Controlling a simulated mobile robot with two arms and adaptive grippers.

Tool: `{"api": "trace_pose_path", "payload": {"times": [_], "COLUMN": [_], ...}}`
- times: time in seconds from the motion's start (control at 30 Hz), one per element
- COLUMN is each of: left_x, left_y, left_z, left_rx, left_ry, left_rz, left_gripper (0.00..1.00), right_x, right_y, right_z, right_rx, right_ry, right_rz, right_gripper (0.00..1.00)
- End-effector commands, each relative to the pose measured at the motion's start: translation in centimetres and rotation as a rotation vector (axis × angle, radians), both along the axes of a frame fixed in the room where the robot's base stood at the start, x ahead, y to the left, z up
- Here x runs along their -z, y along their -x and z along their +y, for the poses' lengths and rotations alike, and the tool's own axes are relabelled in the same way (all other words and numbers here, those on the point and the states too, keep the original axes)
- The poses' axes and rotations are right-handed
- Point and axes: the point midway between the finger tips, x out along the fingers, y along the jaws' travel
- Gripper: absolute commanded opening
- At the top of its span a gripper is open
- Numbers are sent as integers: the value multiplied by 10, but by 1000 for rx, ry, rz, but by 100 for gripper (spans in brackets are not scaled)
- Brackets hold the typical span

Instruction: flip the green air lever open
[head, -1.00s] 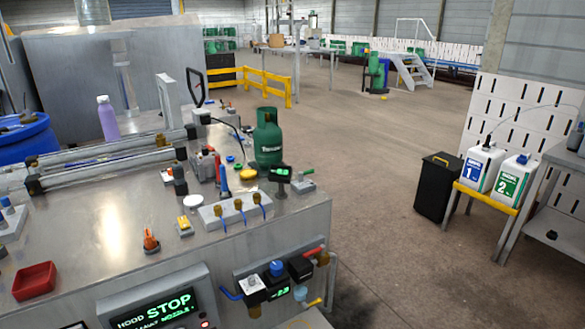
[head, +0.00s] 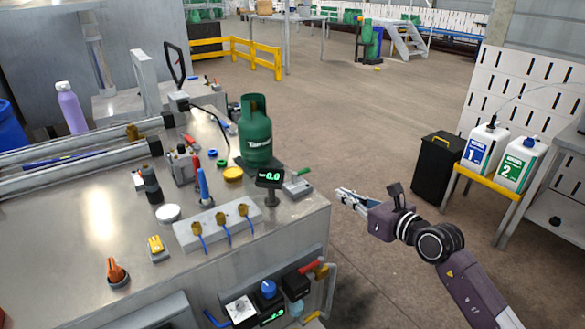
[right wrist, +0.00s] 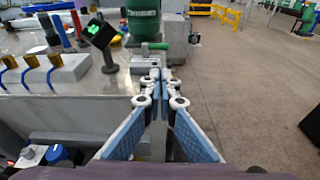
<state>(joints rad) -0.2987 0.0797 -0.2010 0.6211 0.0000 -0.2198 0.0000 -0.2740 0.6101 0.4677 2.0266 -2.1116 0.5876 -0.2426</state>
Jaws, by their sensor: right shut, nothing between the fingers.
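The green air lever (head: 303,172) sits on a small grey block (head: 297,188) at the right edge of the steel bench, beside the green gas cylinder. It also shows in the right wrist view (right wrist: 157,46), straight ahead past my fingertips. My right gripper (head: 342,193) is shut and empty. It hangs in the air just off the bench's right edge, to the right of the lever and apart from it, with its fingers pointing towards the bench. My left gripper is in neither view.
A green gas cylinder (head: 256,138) and a small display on a post (head: 270,178) stand close to the lever. A white block with brass fittings (head: 215,228) is nearer. Open floor (head: 370,150) lies right of the bench, with a black bin (head: 436,170) beyond.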

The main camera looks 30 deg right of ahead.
Motion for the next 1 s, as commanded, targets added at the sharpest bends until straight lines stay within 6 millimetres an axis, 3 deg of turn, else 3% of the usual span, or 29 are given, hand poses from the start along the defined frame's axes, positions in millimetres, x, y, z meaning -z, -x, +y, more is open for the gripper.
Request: {"api": "trace_pose_path", "payload": {"times": [0.13, 0.57, 1.0], "left_x": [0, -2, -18], "left_y": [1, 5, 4], "left_z": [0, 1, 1], "left_rx": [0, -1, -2], "left_ry": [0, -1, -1], "left_rz": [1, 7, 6], "left_gripper": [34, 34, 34], "right_x": [-10, -11, 2], "right_y": [1, -5, -78], "right_z": [-1, -1, 5], "right_rx": [0, 1, 1], "right_ry": [56, 55, 55], "right_rz": [-7, -10, -10], "right_gripper": [0, 0, 0]}}
